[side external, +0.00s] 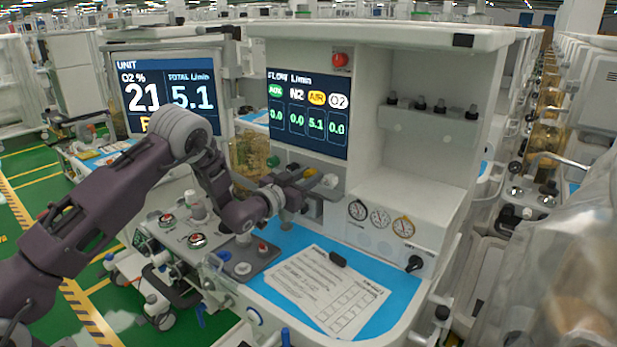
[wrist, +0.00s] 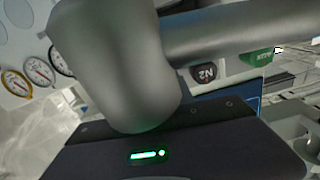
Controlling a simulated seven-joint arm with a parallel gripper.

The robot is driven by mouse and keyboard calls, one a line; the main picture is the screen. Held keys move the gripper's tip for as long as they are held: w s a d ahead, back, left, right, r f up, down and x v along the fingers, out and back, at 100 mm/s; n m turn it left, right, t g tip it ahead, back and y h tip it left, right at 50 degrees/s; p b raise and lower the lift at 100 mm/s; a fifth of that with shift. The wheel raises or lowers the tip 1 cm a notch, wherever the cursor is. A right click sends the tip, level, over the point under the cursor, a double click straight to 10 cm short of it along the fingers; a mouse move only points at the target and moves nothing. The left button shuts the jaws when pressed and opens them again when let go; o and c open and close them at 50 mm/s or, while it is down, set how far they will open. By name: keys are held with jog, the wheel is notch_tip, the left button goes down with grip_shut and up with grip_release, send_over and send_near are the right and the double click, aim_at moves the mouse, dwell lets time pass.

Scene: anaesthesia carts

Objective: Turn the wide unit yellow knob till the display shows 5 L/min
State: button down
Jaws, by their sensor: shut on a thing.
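The wide unit is a white cart whose flow display (side external: 308,112) reads 5.1 under the yellow AIR label and 0.0 in the other columns. The unit monitor (side external: 172,93) on the left reads total 5.1 L/min and O2 21%. The yellow knob (side external: 310,172) sits in the knob row below the flow display, partly covered by my gripper (side external: 303,179). My gripper is shut on the yellow knob. In the wrist view a large grey finger hides the yellow knob and its grip.
The green knob (wrist: 258,57) and black N2 knob (wrist: 205,73) lie close beside my gripper. A white knob (side external: 330,181) is to its right. Gauges (side external: 379,217) sit lower right. A paper sheet (side external: 318,290) lies on the blue worktop below.

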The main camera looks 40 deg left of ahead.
jog(key=c, duration=1.1)
grip_release()
jog(key=s, duration=0.7)
jog(key=shift+s, duration=0.1)
jog(key=shift+r, duration=0.1)
